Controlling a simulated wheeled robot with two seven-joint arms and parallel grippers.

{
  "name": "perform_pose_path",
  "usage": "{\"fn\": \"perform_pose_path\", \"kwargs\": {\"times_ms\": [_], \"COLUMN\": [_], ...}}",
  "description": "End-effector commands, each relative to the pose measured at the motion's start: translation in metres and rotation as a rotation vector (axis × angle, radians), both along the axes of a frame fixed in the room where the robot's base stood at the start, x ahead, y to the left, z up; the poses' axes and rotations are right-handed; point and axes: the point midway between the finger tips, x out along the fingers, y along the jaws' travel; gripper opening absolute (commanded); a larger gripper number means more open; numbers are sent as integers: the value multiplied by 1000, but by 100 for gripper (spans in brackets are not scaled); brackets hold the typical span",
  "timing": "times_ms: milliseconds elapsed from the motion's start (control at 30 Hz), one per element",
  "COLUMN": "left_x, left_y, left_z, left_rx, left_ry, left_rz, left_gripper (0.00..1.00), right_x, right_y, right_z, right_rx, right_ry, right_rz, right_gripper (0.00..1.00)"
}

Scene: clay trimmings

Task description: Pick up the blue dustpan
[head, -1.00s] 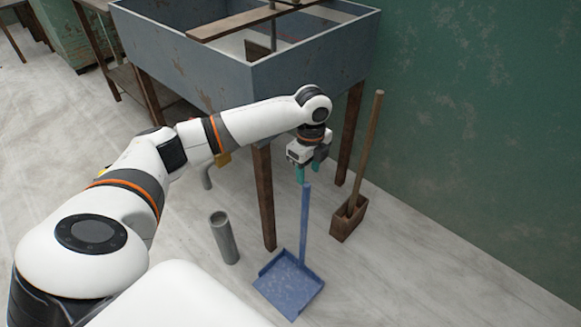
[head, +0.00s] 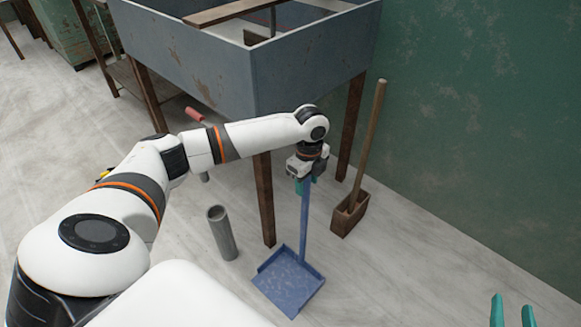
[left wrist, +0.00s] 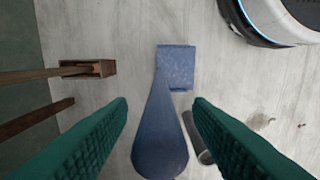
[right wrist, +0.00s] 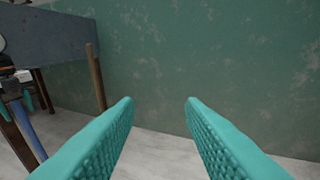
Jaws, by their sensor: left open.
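The blue dustpan (head: 289,281) rests on the floor with its long handle standing upright. My left gripper (head: 306,184) is open at the top of that handle. In the left wrist view the blue handle (left wrist: 160,145) stands between the two spread fingers of my left gripper (left wrist: 161,103), with a gap on each side. The pan (left wrist: 176,67) lies below on the floor. My right gripper (head: 512,311) is at the bottom right corner of the head view. In the right wrist view its fingers (right wrist: 160,100) are apart with nothing between them.
A grey bin-like table (head: 300,80) on wooden legs stands behind the dustpan. A wooden box with a long stick (head: 350,215) is to its right and a grey tube (head: 222,235) to its left. The green wall (head: 480,130) borders the right; floor before it is clear.

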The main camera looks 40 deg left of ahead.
Motion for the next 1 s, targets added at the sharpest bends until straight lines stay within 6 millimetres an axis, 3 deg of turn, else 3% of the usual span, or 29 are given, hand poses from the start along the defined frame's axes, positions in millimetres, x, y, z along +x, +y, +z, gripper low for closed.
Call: {"fn": "perform_pose_path", "kwargs": {"times_ms": [300, 633, 900, 1000], "left_x": [0, 0, 0, 0], "left_y": [1, 1, 1, 1], "left_z": [-27, -29, -29, -29], "left_rx": [0, 0, 0, 0], "left_ry": [0, 0, 0, 0], "left_rz": [0, 0, 0, 0], "left_gripper": [46, 46, 2, 0], "right_x": [4, 3, 3, 3], "right_y": [8, 9, 9, 9], "right_z": [43, 50, 49, 49], "right_rx": [73, 82, 81, 81], "right_ry": [-283, -315, -313, -313], "right_rz": [18, 20, 19, 19], "right_gripper": [36, 36, 36, 36]}}
